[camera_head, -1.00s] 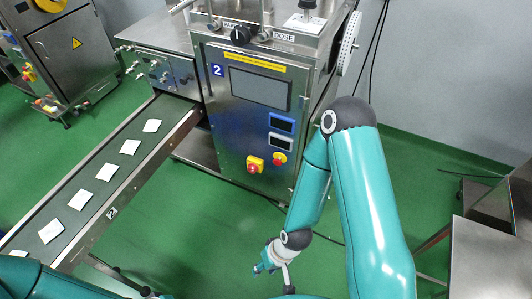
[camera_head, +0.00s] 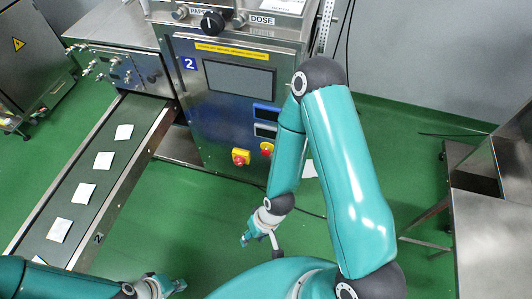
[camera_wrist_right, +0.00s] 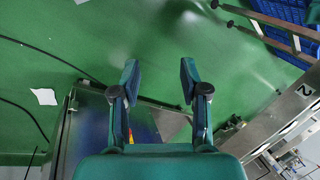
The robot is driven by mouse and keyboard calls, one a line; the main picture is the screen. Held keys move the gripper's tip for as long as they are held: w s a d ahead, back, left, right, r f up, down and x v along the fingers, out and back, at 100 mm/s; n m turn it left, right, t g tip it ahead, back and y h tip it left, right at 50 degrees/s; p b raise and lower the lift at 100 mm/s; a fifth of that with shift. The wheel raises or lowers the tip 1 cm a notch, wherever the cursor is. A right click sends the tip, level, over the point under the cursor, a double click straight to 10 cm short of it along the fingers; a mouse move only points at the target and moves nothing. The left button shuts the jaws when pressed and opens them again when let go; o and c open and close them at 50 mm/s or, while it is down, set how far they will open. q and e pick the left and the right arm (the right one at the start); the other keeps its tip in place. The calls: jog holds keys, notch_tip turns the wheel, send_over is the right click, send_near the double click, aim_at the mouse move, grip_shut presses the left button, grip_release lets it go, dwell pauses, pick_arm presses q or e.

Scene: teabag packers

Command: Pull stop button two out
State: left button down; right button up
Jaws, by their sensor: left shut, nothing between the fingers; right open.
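Machine 2 (camera_head: 210,110) stands ahead in the head view, with a blue "2" label. Low on its front are a red knob on a yellow square plate (camera_head: 240,157) and, right of it, a red button on a yellow base (camera_head: 267,148), partly beside my right arm's edge. I cannot tell for sure which is stop button two. My right gripper (camera_head: 247,238) is open and empty, low in front of the machine and apart from it. Its spread fingers also show in the right wrist view (camera_wrist_right: 160,80). My left gripper (camera_head: 177,285) is shut and empty at the bottom edge.
A conveyor (camera_head: 120,205) carrying several white teabags runs from the machine toward the lower left. A steel table (camera_head: 490,235) stands at the right. A white scrap (camera_head: 310,168) lies on the floor. Green floor is open before the machine.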

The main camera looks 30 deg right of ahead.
jog(key=shift+o, duration=1.2)
jog(key=shift+w+f, duration=0.15)
jog(key=shift+f, duration=0.1)
jog(key=shift+o, duration=0.2)
jog(key=w+f+m+t+h+b, duration=0.1)
jog(key=w+f+t+h+b, duration=0.1)
jog(key=w+f+b, duration=0.6)
jog(key=shift+d+t+b, duration=0.35)
jog(key=shift+t+b, duration=0.45)
jog(key=m+t+h+b, duration=0.4)
jog(key=t+h+b, duration=0.3)
jog(key=h+b, duration=1.45)
send_near(265, 155)
jog(key=w+d+r+y+b, duration=0.1)
jog(key=d+y+b, duration=0.1)
jog(key=b, duration=0.1)
jog(key=w+d+r+y+b, duration=0.1)
jog(key=w+d+b, duration=0.1)
jog(key=d, duration=0.1)
jog(key=w+d+r+y+b, duration=0.1)
jog(key=d+y+b, duration=0.1)
jog(key=d+b, duration=0.1)
jog(key=shift+w+d+r+y+b, duration=0.1)
jog(key=shift+w+r+y+b, duration=0.15)
jog(key=shift+w+y+b, duration=0.1)
jog(key=shift+c, duration=0.3)
